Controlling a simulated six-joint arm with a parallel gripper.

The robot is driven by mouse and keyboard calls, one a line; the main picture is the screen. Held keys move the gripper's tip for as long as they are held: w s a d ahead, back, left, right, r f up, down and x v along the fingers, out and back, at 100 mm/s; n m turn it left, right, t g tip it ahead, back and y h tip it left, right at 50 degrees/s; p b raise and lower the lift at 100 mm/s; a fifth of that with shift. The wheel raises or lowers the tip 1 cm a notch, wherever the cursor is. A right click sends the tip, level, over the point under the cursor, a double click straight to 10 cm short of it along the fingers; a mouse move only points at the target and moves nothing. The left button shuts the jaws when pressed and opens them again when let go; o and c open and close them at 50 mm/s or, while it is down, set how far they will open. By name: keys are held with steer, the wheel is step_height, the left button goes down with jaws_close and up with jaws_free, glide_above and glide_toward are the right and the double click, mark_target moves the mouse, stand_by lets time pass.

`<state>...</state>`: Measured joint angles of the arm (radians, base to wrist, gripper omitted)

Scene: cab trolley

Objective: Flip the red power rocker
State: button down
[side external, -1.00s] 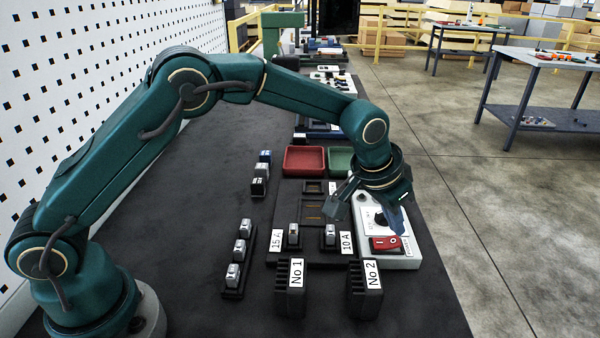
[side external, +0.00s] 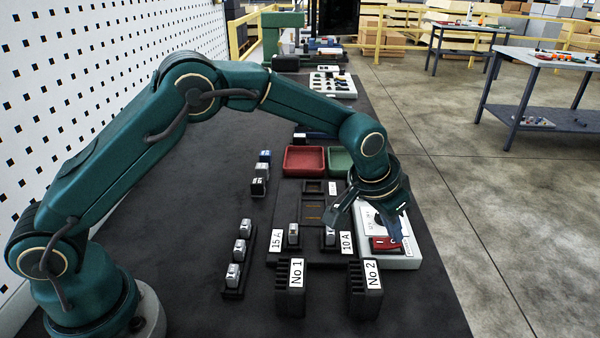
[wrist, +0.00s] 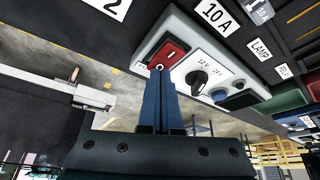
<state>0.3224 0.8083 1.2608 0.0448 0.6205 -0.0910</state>
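The red power rocker (side external: 382,243) sits in a dark frame on the light grey control box (side external: 405,263), with white marks on its face. It also shows in the wrist view (wrist: 168,50). My gripper (side external: 398,235) points down with its blue fingers together and nothing visible between them. In the wrist view the fingertips (wrist: 158,72) are at the rocker's near end, over or beside its round white mark. I cannot tell whether they touch it. The fingers hide part of the rocker's right end in the side view.
A black rotary knob (wrist: 197,79) is close beside the rocker on the same box. The black No 2 holder (side external: 362,292) and the 10 A module (side external: 331,237) stand to its left. Red (side external: 304,160) and green trays are behind. Open floor lies to the right.

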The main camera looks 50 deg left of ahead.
mark_target(389, 242)
steer(key=shift+f, duration=0.25)
steer(key=shift+r, duration=0.1)
step_height(389, 242, up, 7)
stand_by(0.7)
steer(key=shift+a, duration=0.1)
